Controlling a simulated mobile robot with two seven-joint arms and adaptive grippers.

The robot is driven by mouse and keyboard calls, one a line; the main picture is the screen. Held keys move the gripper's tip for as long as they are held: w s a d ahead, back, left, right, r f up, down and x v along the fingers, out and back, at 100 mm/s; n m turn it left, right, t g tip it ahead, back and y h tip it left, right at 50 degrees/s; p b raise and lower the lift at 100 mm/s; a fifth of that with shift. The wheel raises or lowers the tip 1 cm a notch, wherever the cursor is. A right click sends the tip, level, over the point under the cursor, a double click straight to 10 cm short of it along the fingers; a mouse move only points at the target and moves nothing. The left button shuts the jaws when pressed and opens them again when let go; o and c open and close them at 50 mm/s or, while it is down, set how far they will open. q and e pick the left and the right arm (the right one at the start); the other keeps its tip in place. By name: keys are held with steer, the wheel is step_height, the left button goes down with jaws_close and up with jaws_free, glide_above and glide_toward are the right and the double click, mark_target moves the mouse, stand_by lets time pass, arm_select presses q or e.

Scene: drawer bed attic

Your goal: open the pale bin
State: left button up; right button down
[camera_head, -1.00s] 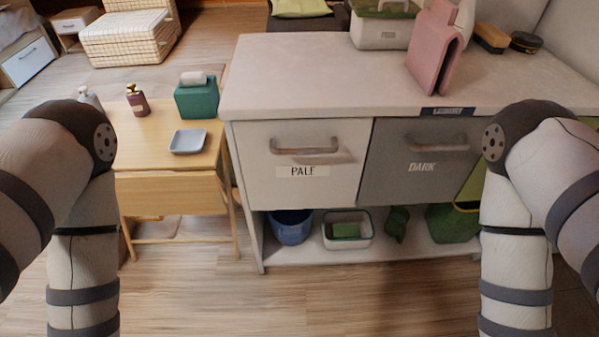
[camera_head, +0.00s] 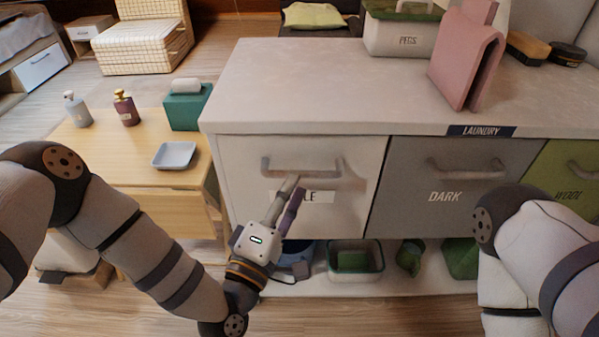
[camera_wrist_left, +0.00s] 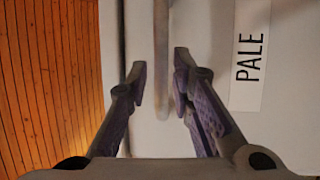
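The pale bin (camera_head: 357,180) is the white front at the left of the laundry unit, and it looks shut. Its grey bar handle (camera_head: 322,174) is above the PALE label, which my left gripper partly covers. My left gripper (camera_head: 297,183) is at the bin front, its fingertips just at or below the handle. In the left wrist view the gripper (camera_wrist_left: 161,72) is open, with the handle bar (camera_wrist_left: 161,25) running between its fingertips. I cannot tell if they touch it. The label (camera_wrist_left: 248,60) is to the right. My right gripper is out of view.
The grey DARK bin (camera_head: 420,205) and green WOOL bin (camera_head: 560,172) are to the right. A wooden table (camera_head: 125,150) with bottles stands left. A pegs box (camera_head: 398,38) is on top.

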mark_target(299, 172)
arm_select(q)
steer(key=x, duration=0.4)
steer(key=shift+w+d, duration=0.15)
steer(key=shift+w, duration=0.1)
jaws_close()
steer(key=shift+s+f, duration=0.1)
